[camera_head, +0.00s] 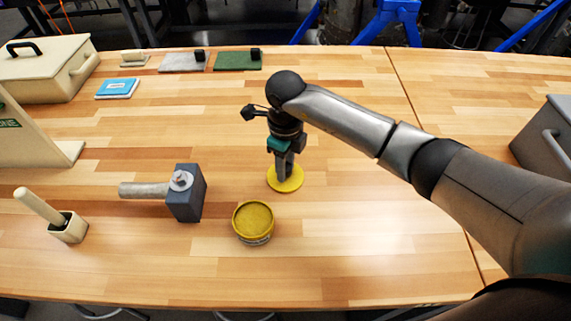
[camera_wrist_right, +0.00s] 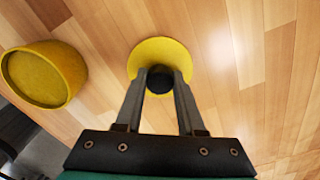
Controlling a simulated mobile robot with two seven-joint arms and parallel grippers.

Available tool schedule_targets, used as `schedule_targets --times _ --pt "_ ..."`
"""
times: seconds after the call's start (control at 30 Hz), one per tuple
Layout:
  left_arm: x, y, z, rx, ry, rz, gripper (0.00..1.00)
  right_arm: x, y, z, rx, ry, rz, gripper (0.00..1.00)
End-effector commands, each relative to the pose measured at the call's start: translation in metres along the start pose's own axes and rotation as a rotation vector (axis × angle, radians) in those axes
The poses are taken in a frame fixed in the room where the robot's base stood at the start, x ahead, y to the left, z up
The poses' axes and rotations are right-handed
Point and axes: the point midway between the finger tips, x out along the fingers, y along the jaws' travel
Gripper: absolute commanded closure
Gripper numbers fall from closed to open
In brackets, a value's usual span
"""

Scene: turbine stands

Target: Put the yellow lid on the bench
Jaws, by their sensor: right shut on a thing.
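The yellow lid (camera_head: 292,184) is a flat round disc with a dark knob in its middle, seen in the right wrist view (camera_wrist_right: 152,50). It is at or very near the bench top (camera_head: 340,235); I cannot tell whether it touches. My right gripper (camera_head: 284,176) points down over it, shut on the lid's dark knob, as the right wrist view shows (camera_wrist_right: 160,80). The open yellow tin (camera_head: 253,220) stands upright on the bench, just in front and to the left of the lid. The left gripper is not in view.
A mallet-like tool with a dark block (camera_head: 187,195) lies left of the tin. A small holder with a handle (camera_head: 68,226) stands at the front left. A blue booklet (camera_head: 117,88), flat plates and a beige case (camera_head: 45,70) are farther back. Bench right of the tin is clear.

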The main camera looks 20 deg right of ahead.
Motion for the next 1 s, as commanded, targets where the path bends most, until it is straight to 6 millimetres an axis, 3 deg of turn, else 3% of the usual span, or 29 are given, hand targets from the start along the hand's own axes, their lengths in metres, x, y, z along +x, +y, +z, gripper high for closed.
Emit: schedule_targets --times 0.03,0.07,0.37,0.53,0.63,1.0 --pt "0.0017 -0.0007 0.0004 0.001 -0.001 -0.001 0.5 0.0016 -0.0004 0.0 0.001 0.0 0.0 1.0" --pt "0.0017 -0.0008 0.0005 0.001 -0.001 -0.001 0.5 0.0016 -0.0003 0.0 0.001 0.0 0.0 0.61" --pt "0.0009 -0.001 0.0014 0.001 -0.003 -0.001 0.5 0.001 -0.0003 -0.0001 0.0 0.0 -0.001 0.27" --pt "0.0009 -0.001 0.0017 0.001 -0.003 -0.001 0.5 0.001 -0.0002 -0.0001 0.0 0.0 0.0 0.27" --pt "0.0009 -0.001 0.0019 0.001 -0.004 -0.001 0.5 0.0012 -0.0001 -0.0002 0.0 0.001 0.0 0.17" --pt "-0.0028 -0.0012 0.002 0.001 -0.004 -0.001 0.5 -0.0034 -0.0002 -0.0001 0.0 0.0 0.0 0.17"
